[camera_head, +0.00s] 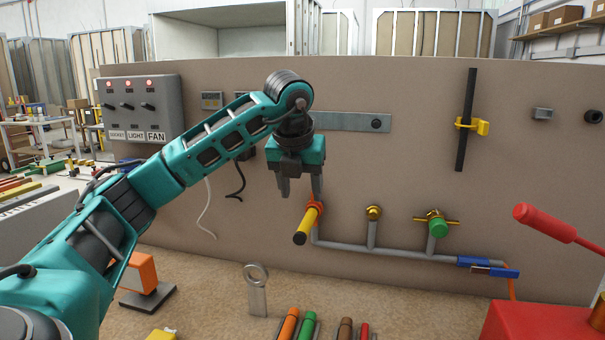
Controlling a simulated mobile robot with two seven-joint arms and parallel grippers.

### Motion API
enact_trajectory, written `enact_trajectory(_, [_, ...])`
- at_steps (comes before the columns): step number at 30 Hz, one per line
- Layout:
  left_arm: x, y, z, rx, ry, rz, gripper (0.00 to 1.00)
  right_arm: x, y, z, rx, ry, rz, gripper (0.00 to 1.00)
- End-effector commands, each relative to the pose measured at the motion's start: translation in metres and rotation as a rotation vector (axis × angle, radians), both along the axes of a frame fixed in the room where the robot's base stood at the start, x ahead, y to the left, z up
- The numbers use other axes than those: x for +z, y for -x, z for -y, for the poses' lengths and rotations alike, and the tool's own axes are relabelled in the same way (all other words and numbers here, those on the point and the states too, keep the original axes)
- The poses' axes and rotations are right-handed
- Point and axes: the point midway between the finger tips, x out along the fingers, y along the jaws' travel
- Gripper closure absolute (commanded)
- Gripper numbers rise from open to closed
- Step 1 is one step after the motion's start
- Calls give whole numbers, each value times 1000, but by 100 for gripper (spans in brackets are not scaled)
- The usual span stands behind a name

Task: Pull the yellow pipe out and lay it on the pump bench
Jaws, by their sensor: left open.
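The yellow pipe (306,225) is a short piece with a dark end. It sticks out from an orange-red collar on the grey pipework at the wall panel and slants down toward me. My left gripper (301,191) points down just above the pipe, its two fingers apart with nothing seen between them. The right finger looks close to the collar; I cannot tell whether it touches. A red pump with a long red handle (545,222) stands at the lower right. Which surface is the pump bench is not clear. My right gripper is not in view.
A brass fitting (374,212) and a green-knobbed valve (438,226) stand along the grey pipework right of the yellow pipe. A grey ring-topped post (256,288) and several coloured rods (307,325) are below. The brown surface (420,290) has free room at the middle right.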

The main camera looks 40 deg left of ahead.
Motion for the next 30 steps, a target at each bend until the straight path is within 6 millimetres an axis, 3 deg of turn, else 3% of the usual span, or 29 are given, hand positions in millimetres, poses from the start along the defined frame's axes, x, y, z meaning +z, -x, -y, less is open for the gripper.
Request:
enact_trajectory(6, [-42,-14,-9,0,-1,-5,44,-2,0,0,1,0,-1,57])
enact_trajectory(13, [-73,-26,-14,0,-1,-3,44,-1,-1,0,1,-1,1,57])
enact_trajectory(27, [-84,-30,-17,-1,0,0,44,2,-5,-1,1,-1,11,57])
enact_trajectory(30, [-84,-30,-17,-2,0,0,53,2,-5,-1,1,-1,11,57])
